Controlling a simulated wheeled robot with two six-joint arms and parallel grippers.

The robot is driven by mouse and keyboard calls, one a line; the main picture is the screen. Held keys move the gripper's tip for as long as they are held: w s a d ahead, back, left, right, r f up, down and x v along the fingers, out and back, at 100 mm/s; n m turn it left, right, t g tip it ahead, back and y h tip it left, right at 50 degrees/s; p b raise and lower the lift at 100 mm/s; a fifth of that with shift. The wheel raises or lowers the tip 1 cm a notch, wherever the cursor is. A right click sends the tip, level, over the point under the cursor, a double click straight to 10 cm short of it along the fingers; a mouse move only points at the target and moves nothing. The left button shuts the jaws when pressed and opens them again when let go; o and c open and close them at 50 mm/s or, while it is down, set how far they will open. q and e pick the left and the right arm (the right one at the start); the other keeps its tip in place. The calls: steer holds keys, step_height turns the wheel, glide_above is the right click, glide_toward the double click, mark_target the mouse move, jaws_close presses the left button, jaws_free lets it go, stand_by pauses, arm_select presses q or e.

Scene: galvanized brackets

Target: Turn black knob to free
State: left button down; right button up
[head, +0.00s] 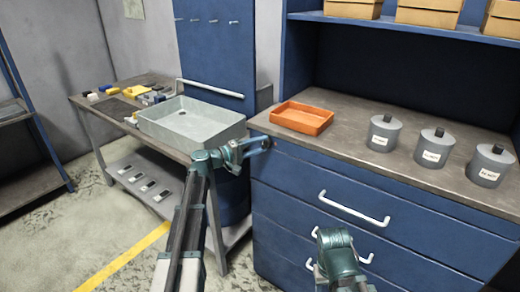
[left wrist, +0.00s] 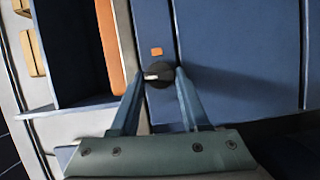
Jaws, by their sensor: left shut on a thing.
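The black knob (left wrist: 159,75) is a round dial on a blue panel, seen in the left wrist view. It carries a pale pointer mark that lies toward the left of that picture. My left gripper (left wrist: 160,74) is shut on the knob, one finger on each side. In the head view my left gripper (head: 258,144) is at the upper left front of the blue drawer cabinet, and the knob cannot be made out. A part of my right arm shows low in the middle, but its gripper is out of frame.
The blue drawer cabinet (head: 300,180) has white handles. On its top are an orange tray (head: 301,117) and grey lidded canisters (head: 433,148). A grey bin (head: 190,125) stands on the workbench at left. Cardboard boxes sit on the upper shelf (head: 420,27).

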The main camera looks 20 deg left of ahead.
arm_select(q)
steer(key=shift+f+n, duration=0.1)
steer(key=shift+n, duration=0.3)
stand_by(0.3)
steer(key=shift+c, duration=2)
jaws_free()
steer(key=v, duration=1.3)
steer(key=shift+s+a, duration=0.3)
steer(key=shift+f, duration=0.15)
